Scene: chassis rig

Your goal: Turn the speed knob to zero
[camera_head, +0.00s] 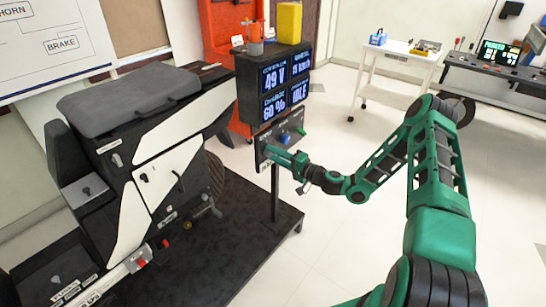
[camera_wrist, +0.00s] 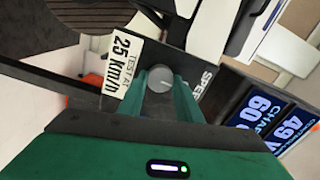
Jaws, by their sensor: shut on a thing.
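The speed knob (camera_wrist: 158,78) is a round grey knob with a pale mark on its face, in the wrist view. It sits on a dark panel beside a partly covered label that begins "SPE" (camera_wrist: 207,82). My gripper (camera_wrist: 161,84) has its two green fingers on either side of the knob, shut on it. In the head view my gripper (camera_head: 268,153) reaches the lower left of the control panel (camera_head: 262,142) under the display. The gripper hides the knob there.
A white label reading "TEST AT 25 km/h" (camera_wrist: 121,61) is beside the knob. A blue control (camera_head: 285,139) and a green one (camera_head: 301,131) are close to my gripper. The display box (camera_head: 245,92) stands above. The scooter (camera_head: 150,120) is left; open floor lies right.

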